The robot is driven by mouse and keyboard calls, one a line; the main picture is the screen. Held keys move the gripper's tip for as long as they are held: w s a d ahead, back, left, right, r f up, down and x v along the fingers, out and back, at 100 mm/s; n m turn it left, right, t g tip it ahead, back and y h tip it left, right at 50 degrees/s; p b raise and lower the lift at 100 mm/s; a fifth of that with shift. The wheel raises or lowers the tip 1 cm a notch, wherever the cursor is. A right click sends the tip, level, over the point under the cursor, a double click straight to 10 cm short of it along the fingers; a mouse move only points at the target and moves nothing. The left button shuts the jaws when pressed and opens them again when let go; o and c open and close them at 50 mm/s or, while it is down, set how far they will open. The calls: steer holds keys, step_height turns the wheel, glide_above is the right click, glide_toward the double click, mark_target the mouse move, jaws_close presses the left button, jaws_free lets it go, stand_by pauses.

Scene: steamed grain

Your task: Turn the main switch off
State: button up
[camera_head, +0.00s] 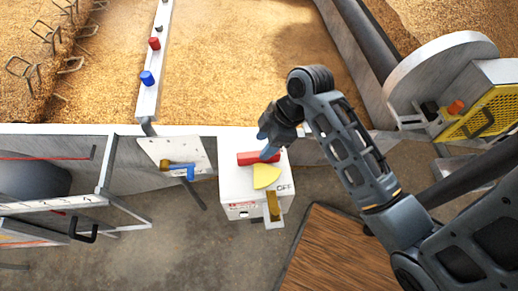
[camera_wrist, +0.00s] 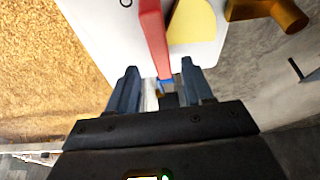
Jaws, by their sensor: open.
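The main switch is a white box (camera_head: 237,185) with a red handle (camera_head: 247,159), a yellow quarter-disc plate (camera_head: 266,177) and an "OFF" label at its lower right. The red handle lies roughly level across the top of the box, pointing right. My gripper (camera_head: 269,151) is over the handle's right part and hides some of it. In the wrist view the red handle (camera_wrist: 153,35) runs down toward my gripper (camera_wrist: 163,82), with its end between the two spread fingers. The yellow plate (camera_wrist: 191,24) is just right of the handle. I cannot tell whether a finger touches the handle.
A tilted plate with a yellow and blue valve (camera_head: 177,169) is left of the box. A brass part (camera_head: 273,207) sticks out at the box's lower edge. Grain beds (camera_head: 235,60) lie behind; a wooden board (camera_head: 325,250) and open floor lie in front.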

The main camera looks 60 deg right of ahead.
mark_target(257, 154)
steer(key=shift+x, duration=2.15)
jaws_close()
